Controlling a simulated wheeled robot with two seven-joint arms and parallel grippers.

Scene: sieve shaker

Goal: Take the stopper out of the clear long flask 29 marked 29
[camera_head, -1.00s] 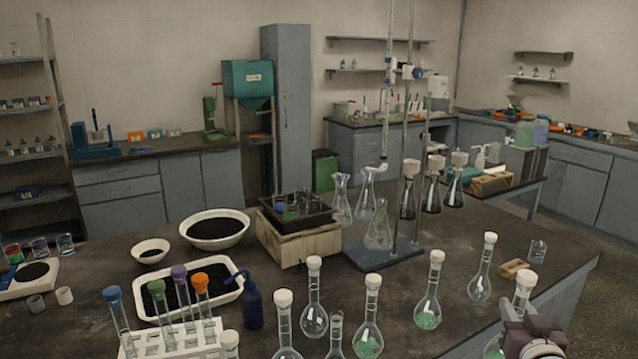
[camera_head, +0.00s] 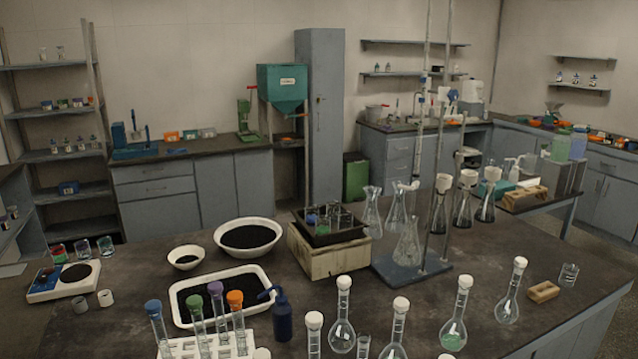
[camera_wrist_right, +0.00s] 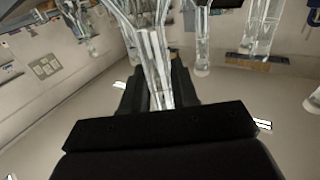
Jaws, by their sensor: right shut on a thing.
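Several long-necked flasks with white stoppers stand along the front of the bench in the head view. One clear flask (camera_head: 341,334) is at front centre, one green-bottomed flask (camera_head: 454,332) is right of it, and another clear flask (camera_head: 507,306) stands farther right. I cannot read any marks, so I cannot tell which is 29. In the right wrist view my right gripper (camera_wrist_right: 158,92) is shut on a clear glass piece (camera_wrist_right: 150,45) that widens away from the fingers. Its far end is out of frame, and no stopper can be made out on it. My left gripper is not in view.
A rack of colour-capped tubes (camera_head: 210,345), a blue bottle (camera_head: 282,320) and a white tray (camera_head: 262,272) are at front left. A stand base (camera_head: 412,272) and a box (camera_head: 328,262) are mid-bench. A small wooden block (camera_head: 543,291) lies at right.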

